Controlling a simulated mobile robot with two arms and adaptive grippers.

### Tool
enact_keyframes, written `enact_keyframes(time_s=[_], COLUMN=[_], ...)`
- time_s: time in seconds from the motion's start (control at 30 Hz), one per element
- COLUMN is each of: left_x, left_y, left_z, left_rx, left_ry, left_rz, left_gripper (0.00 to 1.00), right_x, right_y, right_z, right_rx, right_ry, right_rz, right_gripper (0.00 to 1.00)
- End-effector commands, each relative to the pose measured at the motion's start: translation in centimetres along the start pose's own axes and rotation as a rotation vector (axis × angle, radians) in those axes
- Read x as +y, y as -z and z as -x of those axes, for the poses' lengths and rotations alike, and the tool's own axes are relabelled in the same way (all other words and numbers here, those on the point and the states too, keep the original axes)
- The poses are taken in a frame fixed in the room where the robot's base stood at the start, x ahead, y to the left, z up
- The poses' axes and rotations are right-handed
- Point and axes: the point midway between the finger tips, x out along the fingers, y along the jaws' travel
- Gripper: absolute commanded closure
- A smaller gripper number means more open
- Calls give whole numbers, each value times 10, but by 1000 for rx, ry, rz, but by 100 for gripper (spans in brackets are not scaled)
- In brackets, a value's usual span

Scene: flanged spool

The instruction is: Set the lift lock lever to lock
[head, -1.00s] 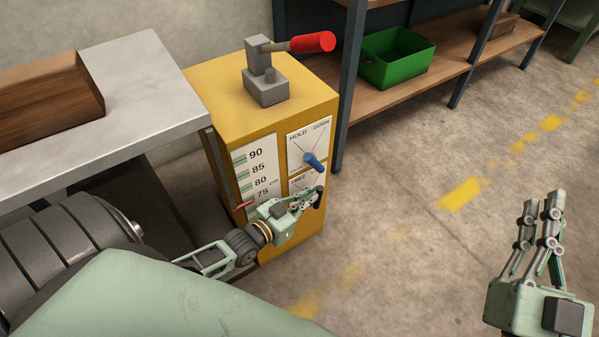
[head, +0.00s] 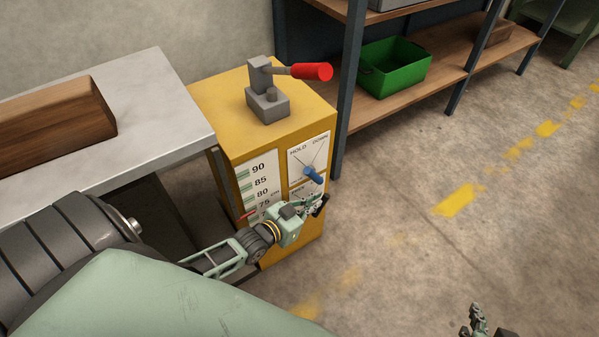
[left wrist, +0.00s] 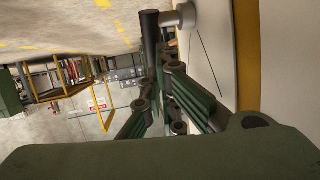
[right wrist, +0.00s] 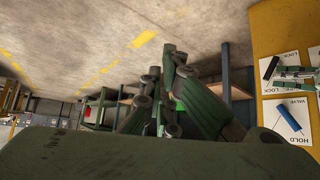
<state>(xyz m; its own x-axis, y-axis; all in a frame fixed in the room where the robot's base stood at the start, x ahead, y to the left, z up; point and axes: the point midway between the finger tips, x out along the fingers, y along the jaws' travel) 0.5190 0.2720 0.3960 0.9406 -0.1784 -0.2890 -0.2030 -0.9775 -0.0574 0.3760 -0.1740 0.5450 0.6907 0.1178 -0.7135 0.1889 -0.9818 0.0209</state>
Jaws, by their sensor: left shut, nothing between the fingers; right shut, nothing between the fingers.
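The lift lock lever is a short black handle (head: 320,206) on the lower white plate of the yellow cabinet's front. It stands tilted, and the left gripper partly hides its plate. My left gripper (head: 310,203) is shut and empty, its fingertips right beside the black handle. The left wrist view shows the handle (left wrist: 151,40) on a grey pivot just beyond the fingers (left wrist: 163,88); I cannot tell whether they touch. The right wrist view shows the black handle (right wrist: 270,67) by a LOCK label. My right gripper (head: 478,318) is shut and empty, away from the cabinet.
A blue valve lever (head: 313,175) sits just above, on the HOLD/DOWN plate. A red-handled grey lever (head: 312,71) stands on top of the yellow cabinet (head: 215,95). A metal table (head: 160,130) is at left, a shelf with a green bin (head: 395,70) behind. The floor at right is clear.

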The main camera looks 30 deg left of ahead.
Motion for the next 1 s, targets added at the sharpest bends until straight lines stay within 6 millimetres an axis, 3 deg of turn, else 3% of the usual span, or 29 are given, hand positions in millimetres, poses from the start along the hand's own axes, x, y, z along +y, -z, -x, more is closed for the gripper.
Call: enact_keyframes(time_s=[0.2, 0.4, 1.0], left_x=[1, 2, 5], left_y=[3, 4, 9], left_z=[-4, -7, -12], left_rx=[0, 1, 10], left_ry=[0, 0, -4], left_rz=[0, 0, 2], left_gripper=[100, 100, 100], right_x=[4, 6, 7], right_y=[-30, -47, -60], right_z=[9, 15, 20], right_rx=[-135, -212, -269], right_ry=[-8, -12, -15], right_rz=[-3, -5, -7], right_gripper=[100, 100, 100])
